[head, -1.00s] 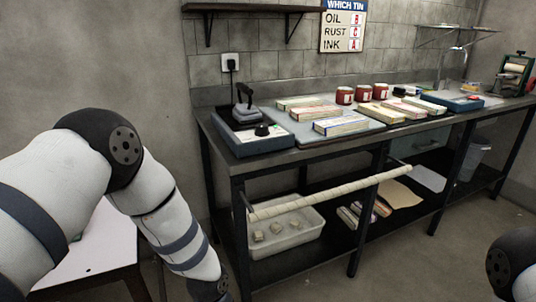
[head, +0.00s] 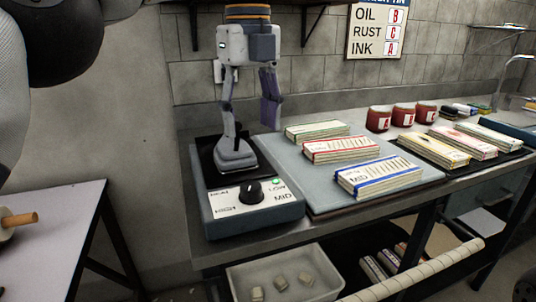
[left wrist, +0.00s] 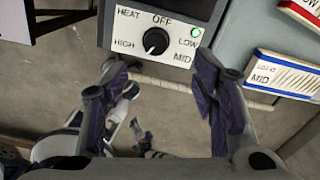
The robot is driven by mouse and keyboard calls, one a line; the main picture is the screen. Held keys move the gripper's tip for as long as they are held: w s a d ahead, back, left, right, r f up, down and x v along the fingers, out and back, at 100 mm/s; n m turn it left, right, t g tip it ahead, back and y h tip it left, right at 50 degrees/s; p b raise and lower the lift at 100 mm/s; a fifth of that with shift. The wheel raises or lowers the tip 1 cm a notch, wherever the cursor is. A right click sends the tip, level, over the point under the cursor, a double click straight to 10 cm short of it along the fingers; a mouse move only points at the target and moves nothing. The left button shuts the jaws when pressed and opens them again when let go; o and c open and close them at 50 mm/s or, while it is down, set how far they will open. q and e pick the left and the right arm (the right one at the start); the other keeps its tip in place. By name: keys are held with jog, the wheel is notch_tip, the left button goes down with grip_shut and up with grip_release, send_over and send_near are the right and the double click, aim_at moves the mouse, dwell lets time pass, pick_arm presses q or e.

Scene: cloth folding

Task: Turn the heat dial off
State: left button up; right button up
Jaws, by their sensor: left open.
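The heat dial (head: 250,191) is a black round knob on the white front panel of a dark blue-grey hot plate unit (head: 225,225) at the bench's left end. It also shows in the left wrist view (left wrist: 156,41), with OFF above, LOW and MID to the right and HIGH to the left. A pale mark shows on the knob's lower left; its exact setting is hard to read. A green light glows near LOW. My left gripper (head: 252,125) is above the unit, fingers spread and empty. In the wrist view its fingers (left wrist: 158,68) stand either side, short of the dial. My right gripper is out of view.
A grey iron-like tool (head: 235,157) sits on the hot plate behind the dial, partly overlapped by a finger. Red jars (head: 379,119) stand behind. A white side table (head: 50,235) is left.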

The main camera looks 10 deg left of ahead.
pick_arm(q)
send_over(251, 185)
jog(key=f, duration=0.4)
jog(key=shift+s, duration=0.25)
jog(key=f, duration=0.5)
jog(key=f+p, duration=0.1)
jog(key=f, duration=0.1)
jog(key=shift+w+f, duration=0.2)
jog(key=shift+w, duration=0.1)
jog(key=shift+c, duration=0.5)
jog(key=c, duration=1.1)
